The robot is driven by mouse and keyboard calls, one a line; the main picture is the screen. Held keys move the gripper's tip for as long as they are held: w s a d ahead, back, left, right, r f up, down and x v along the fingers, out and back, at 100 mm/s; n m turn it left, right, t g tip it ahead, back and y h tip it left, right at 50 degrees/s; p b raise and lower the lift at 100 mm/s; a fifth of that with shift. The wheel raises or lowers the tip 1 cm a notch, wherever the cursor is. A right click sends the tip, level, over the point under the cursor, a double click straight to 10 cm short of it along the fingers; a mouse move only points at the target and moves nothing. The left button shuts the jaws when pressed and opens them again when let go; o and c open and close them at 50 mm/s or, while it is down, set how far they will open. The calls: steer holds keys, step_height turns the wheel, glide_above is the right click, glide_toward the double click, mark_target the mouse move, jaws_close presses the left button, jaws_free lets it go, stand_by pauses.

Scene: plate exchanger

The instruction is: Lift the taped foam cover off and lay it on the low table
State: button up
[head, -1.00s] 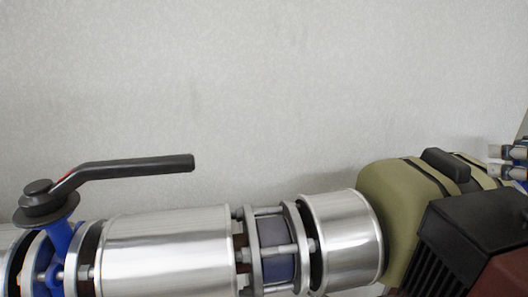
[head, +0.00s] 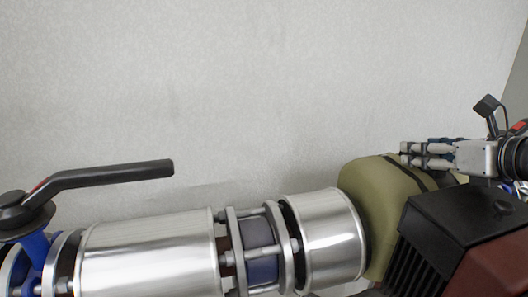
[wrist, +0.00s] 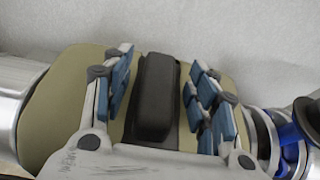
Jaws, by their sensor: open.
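The foam cover (head: 372,192) is olive green with dark tape bands and sits around the pipe line at the right of the head view. It also shows in the wrist view (wrist: 48,108). A black handle (wrist: 154,95) stands on its top. My gripper (head: 428,155) is at the top of the cover. In the wrist view my gripper (wrist: 158,80) is open, with its blue-padded fingers on either side of the handle and visible gaps to it. In the head view the fingers hide the handle.
A black lever (head: 110,177) sticks out above a blue valve (head: 38,255) at the left. Silver pipe cladding (head: 150,262) runs along the bottom. A dark finned motor housing (head: 445,240) stands in front of the cover. The low table is not in view.

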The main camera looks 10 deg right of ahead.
steer(key=shift+s, duration=0.15)
steer(key=shift+c, duration=0.5)
jaws_close()
steer(key=shift+r, duration=0.1)
